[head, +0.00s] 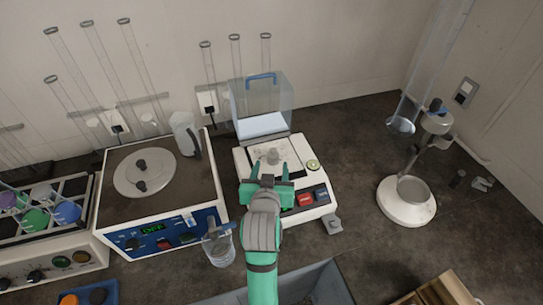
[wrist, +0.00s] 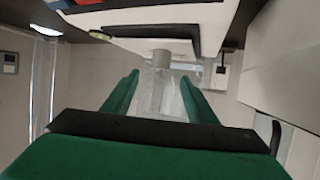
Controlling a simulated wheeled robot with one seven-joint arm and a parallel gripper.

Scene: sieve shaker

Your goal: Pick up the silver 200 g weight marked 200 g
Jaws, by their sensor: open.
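A small silver knobbed weight (head: 272,156) stands upright on the pan of the white balance (head: 242,160) in the head view. In the wrist view, a pale grey cylinder (wrist: 161,62), which looks like this weight, shows between and beyond the fingertips. Its 200 g marking is too small to read. My green gripper (head: 270,171) is open over the balance, with its fingertips on either side of and just in front of the weight. No contact is visible. In the wrist view my gripper (wrist: 160,82) holds nothing.
A clear draft cover (head: 262,98) with a blue handle stands behind the pan. A hot-plate unit (head: 160,200) with a jug is at left, a glass beaker (head: 219,248) at front left. A white-based stand (head: 407,208) is at right. Bench between balance and stand is mostly clear.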

